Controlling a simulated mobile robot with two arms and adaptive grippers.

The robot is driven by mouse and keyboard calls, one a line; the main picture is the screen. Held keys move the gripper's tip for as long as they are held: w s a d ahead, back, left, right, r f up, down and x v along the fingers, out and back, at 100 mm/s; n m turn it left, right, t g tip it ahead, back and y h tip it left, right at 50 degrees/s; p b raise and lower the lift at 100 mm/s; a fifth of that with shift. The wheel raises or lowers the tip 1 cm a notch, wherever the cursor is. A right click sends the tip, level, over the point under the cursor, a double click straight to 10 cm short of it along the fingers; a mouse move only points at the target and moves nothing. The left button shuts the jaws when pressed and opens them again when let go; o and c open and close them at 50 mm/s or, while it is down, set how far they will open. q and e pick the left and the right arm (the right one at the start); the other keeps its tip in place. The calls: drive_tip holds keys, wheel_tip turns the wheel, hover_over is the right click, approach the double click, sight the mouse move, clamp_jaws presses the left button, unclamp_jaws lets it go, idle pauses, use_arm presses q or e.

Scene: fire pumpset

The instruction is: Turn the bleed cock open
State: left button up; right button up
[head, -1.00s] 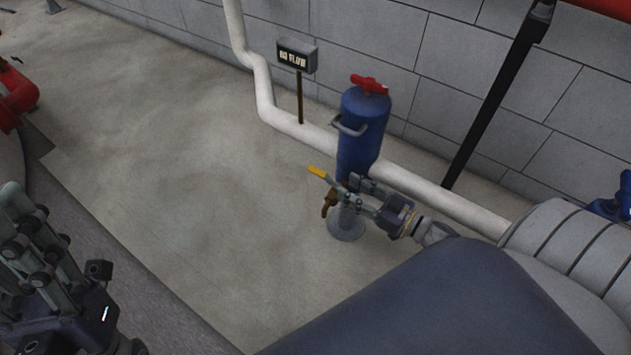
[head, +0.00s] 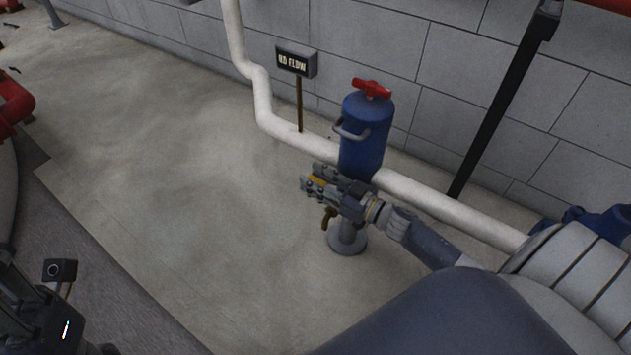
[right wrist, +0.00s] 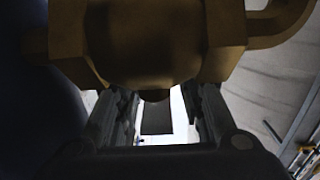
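The bleed cock has a yellow lever (head: 318,182) and a brass spout (head: 328,218) pointing down, low on the blue cylinder (head: 366,135). My right gripper (head: 314,181) is at the cock, with the yellow lever between its fingers. In the right wrist view the brass body (right wrist: 150,45) fills the top. There the right gripper's fingers (right wrist: 157,115) stand apart with a dark piece between them and light gaps beside it, so it looks open around the lever. My left gripper (head: 30,310) is cut off at the lower left, its fingertips not clear.
A "NO FLOW" sign (head: 296,61) stands behind. Floor to the left is clear.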

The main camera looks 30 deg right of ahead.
clamp_jaws()
drive_tip(key=shift+s+a+n+g+y, duration=0.15)
drive_tip(key=shift+a+n+g+y, duration=0.4)
drive_tip(key=shift+y, duration=0.45)
unclamp_jaws()
drive_tip(key=shift+d, duration=0.1)
drive_tip(key=v, duration=1.2)
drive_tip(key=shift+r, duration=0.2)
